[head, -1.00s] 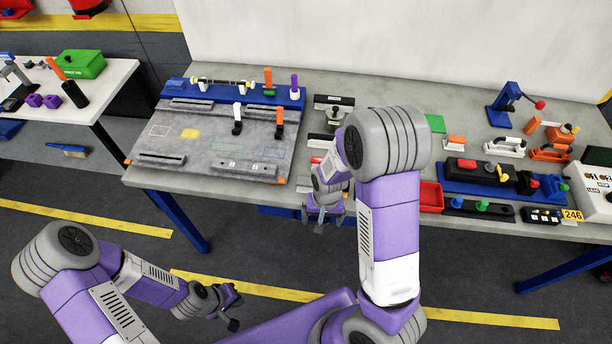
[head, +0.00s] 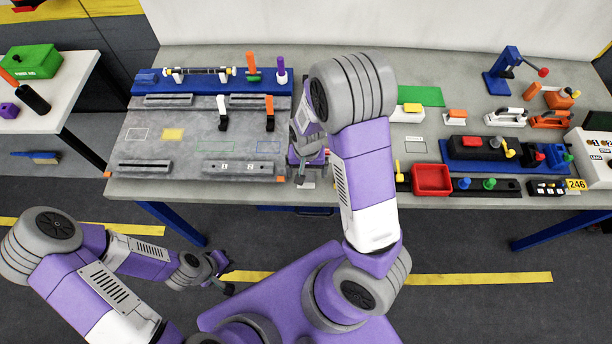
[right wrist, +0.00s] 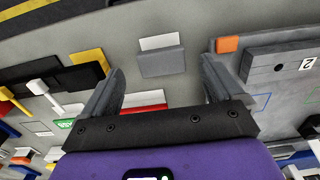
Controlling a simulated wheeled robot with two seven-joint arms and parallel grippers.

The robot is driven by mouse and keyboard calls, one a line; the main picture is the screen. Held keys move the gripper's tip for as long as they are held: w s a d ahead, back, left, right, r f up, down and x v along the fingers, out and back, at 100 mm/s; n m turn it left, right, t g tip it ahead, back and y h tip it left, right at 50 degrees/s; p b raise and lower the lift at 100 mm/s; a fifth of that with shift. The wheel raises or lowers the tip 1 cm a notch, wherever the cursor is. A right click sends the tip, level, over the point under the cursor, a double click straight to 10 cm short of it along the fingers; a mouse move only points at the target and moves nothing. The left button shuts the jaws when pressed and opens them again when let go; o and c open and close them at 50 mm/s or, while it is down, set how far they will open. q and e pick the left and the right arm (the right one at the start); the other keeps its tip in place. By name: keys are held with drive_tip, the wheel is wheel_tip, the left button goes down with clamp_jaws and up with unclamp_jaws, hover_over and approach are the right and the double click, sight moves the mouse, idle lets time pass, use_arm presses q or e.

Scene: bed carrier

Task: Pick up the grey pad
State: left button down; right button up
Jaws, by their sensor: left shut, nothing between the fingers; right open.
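The grey pad (right wrist: 162,63) is a small flat grey block on the table, with a white label along its far edge in the right wrist view. My right gripper (right wrist: 161,84) is open and empty above the table, with its fingertips either side of the pad's near side in that picture; I cannot tell the height gap. In the head view my right gripper (head: 308,168) is over the table's front strip, and I cannot make out the pad under it. My left gripper (head: 224,276) is shut and empty, low in front of the table.
A large grey fixture board (head: 190,145) lies just left of my right gripper; its corner with an orange block (right wrist: 228,45) is close to one finger. A red bin (head: 432,180) and a blue tool tray (head: 480,178) are further right. The table's front edge is near.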

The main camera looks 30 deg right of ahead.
drive_tip(key=f, duration=0.2)
drive_tip(key=shift+w+f, duration=0.2)
drive_tip(key=shift+f, duration=0.1)
drive_tip(key=shift+r, duration=0.1)
drive_tip(key=c, duration=1)
